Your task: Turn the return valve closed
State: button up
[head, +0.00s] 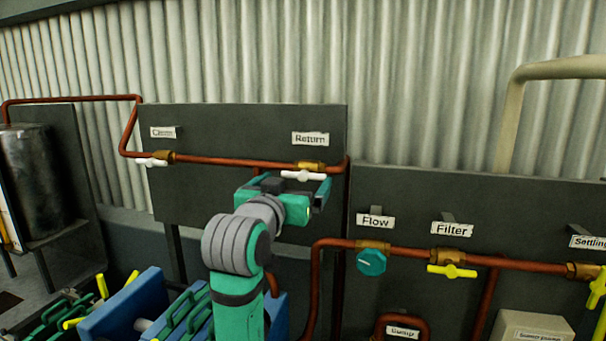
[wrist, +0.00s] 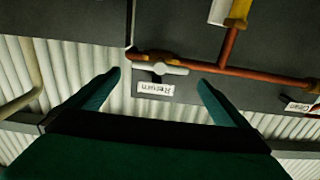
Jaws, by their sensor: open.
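The return valve has a white bar handle (head: 303,175) under a brass body (head: 310,166) on the copper pipe, below the "Return" label (head: 310,139). In the wrist view the handle (wrist: 160,68) lies across the picture, roughly along the pipe, with the label (wrist: 155,89) upside down beside it. My gripper (head: 325,192) is just in front of and below the valve in the head view. In the wrist view its two fingers (wrist: 160,78) are spread wide and empty, with the handle between their lines and beyond the tips. No contact shows.
Another white-handled valve (head: 151,162) sits on the same pipe at left, under the "Clean" label (head: 163,132). To the right are a teal flow knob (head: 371,262) and a yellow filter handle (head: 452,271). Blue and green machinery (head: 130,305) stands low at left.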

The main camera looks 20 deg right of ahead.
aim_at(303, 174)
jog(key=x, duration=0.7)
jog(key=shift+d, duration=0.1)
jog(key=c, duration=0.9)
